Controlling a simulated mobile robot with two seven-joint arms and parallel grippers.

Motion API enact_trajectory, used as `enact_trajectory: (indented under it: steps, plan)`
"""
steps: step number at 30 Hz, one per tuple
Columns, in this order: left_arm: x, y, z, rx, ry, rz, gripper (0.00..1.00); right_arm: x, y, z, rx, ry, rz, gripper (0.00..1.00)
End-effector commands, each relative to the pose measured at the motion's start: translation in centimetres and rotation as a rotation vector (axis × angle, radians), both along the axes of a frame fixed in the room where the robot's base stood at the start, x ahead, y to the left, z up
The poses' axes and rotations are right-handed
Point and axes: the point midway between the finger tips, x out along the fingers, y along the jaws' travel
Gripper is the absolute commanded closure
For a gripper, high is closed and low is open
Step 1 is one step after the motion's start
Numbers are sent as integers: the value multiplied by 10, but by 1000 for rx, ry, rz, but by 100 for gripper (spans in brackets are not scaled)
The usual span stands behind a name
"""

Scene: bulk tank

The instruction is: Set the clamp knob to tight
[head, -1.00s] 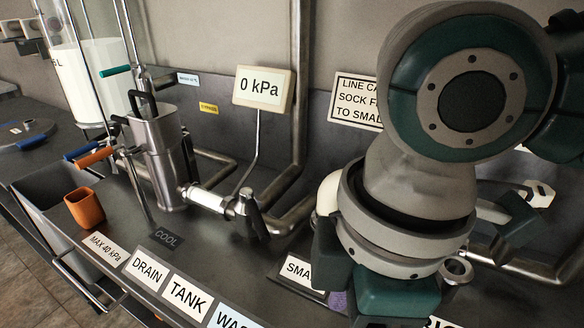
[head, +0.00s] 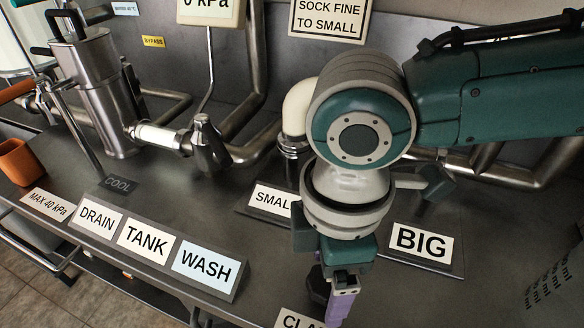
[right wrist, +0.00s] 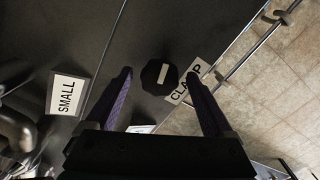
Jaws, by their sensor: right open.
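The clamp knob (right wrist: 160,75) is a dark, many-sided knob with a white bar on its top. In the right wrist view it lies between and just beyond my right fingertips (right wrist: 160,76), apart from them as far as I can tell. The CLAMP label (right wrist: 188,90) is beside it, partly covered by a finger. In the head view my open right gripper (head: 338,300), with purple fingers, points down over the front of the counter. The dark knob (head: 319,285) shows partly behind the fingers. My left gripper is not in view.
SMALL (head: 271,201) and BIG (head: 421,243) labels stand on the counter behind the gripper. DRAIN, TANK and WASH (head: 206,262) labels line the front edge to the left. A steel valve (head: 207,145) and pipes stand at the back. A rail (right wrist: 253,48) runs along the front.

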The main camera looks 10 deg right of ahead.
Motion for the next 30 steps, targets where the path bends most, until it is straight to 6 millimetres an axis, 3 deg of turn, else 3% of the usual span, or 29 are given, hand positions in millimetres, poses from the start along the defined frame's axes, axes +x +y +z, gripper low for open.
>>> enact_trajectory:
  steps: [7, 30]
  plan:
    - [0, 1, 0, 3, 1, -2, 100, 0, 0, -1, 1, 0, 0, 15]
    - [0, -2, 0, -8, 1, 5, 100, 0, 0, 0, 1, 0, 0, 99]
